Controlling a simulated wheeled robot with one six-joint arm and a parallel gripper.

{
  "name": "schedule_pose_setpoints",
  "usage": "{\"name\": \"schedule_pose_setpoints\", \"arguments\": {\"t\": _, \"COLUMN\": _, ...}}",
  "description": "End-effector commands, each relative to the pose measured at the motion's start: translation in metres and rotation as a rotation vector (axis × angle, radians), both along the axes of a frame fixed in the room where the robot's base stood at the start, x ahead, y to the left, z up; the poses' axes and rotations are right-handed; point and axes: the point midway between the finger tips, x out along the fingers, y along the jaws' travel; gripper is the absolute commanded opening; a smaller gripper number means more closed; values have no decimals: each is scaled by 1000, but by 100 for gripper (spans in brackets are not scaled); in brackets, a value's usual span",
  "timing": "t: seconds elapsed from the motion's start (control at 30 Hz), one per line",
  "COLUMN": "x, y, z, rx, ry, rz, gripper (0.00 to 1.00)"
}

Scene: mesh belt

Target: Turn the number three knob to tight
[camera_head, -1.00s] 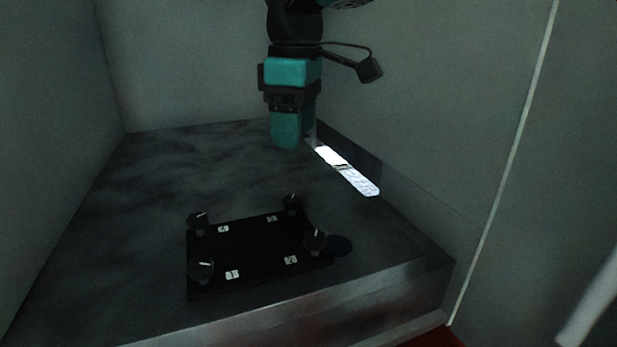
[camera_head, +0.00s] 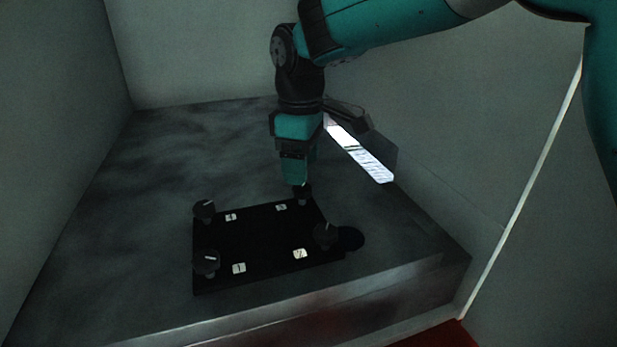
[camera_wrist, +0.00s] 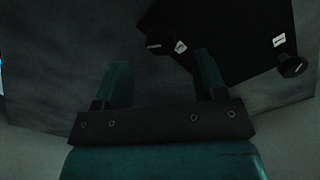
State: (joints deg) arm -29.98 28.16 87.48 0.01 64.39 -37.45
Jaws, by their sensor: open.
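A black plate (camera_head: 262,245) lies on the grey bench with a dark knob and a white number label near each corner. The back right knob (camera_head: 303,195), by the label that looks like 3 (camera_head: 281,207), is close under my gripper (camera_head: 294,180) and partly hidden by it. In the wrist view my open gripper (camera_wrist: 162,72) has one finger on each side, with a knob (camera_wrist: 160,42) just beyond the gap between the tips. It appears apart from the fingers. A white mark shows on its top.
Other knobs stand at back left (camera_head: 204,210), front left (camera_head: 206,261) and front right (camera_head: 325,234). A dark disc (camera_head: 350,238) is right of the plate. A bright strip (camera_head: 360,152) lies along the right wall. Walls enclose the bench; its left side (camera_head: 130,210) is clear.

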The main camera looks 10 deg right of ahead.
Motion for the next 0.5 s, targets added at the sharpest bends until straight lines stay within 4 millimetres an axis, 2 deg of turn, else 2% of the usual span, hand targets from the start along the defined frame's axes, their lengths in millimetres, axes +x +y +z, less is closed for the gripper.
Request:
{"name": "schedule_pose_setpoints", "arguments": {"t": 0.2, "x": 0, "y": -1, "z": -32, "rx": -1, "ry": 3, "rz": -1, "gripper": 65}}
{"name": "schedule_pose_setpoints", "arguments": {"t": 0.5, "x": 0, "y": -1, "z": -44, "rx": 1, "ry": 0, "rz": -2, "gripper": 65}}
